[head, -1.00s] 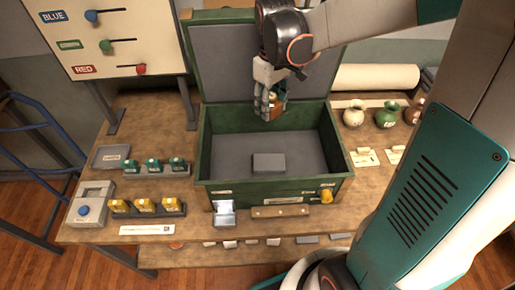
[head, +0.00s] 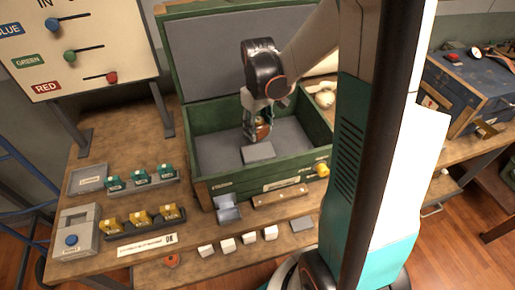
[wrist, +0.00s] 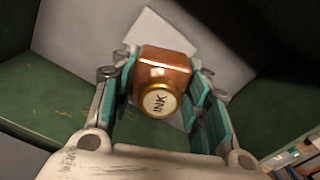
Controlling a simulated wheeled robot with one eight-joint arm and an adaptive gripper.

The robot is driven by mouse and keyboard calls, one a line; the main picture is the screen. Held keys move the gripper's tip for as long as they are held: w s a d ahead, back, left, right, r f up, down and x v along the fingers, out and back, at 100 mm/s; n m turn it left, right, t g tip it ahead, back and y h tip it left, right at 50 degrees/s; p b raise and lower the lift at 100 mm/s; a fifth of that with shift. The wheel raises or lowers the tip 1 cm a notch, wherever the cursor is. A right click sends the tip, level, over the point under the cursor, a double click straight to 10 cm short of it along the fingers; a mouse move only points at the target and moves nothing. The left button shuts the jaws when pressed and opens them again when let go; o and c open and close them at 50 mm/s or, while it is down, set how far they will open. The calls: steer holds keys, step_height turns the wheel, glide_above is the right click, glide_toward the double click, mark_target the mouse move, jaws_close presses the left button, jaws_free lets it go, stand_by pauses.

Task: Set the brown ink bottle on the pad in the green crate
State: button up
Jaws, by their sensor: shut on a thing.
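The brown ink bottle (wrist: 165,72), with a gold-rimmed cap marked INK, is between the fingers of my gripper (wrist: 163,90) in the wrist view. In the head view my gripper (head: 256,128) is shut on the bottle (head: 262,131), inside the open green crate (head: 205,190). The grey pad (head: 258,153) lies on the crate floor, just below and in front of the bottle. The pad also shows behind the bottle in the wrist view (wrist: 165,30). I cannot tell whether the bottle touches the pad.
The crate's raised lid (head: 240,50) stands behind my gripper. Racks of green bottles (head: 140,178) and yellow bottles (head: 140,220) stand left of the crate. A slider board (head: 85,45) rises at the back left. A blue chest (head: 470,85) is at the right.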

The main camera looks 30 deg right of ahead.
mark_target(258, 119)
step_height(258, 119, down, 8)
steer(key=b, duration=0.2)
steer(key=shift+f+b, duration=0.1)
steer(key=shift+b, duration=0.2)
steer(key=shift+f, duration=0.1)
steer(key=o, duration=1.3)
steer(key=shift+c, duration=0.2)
step_height(258, 119, up, 12)
steer(key=p, duration=0.4)
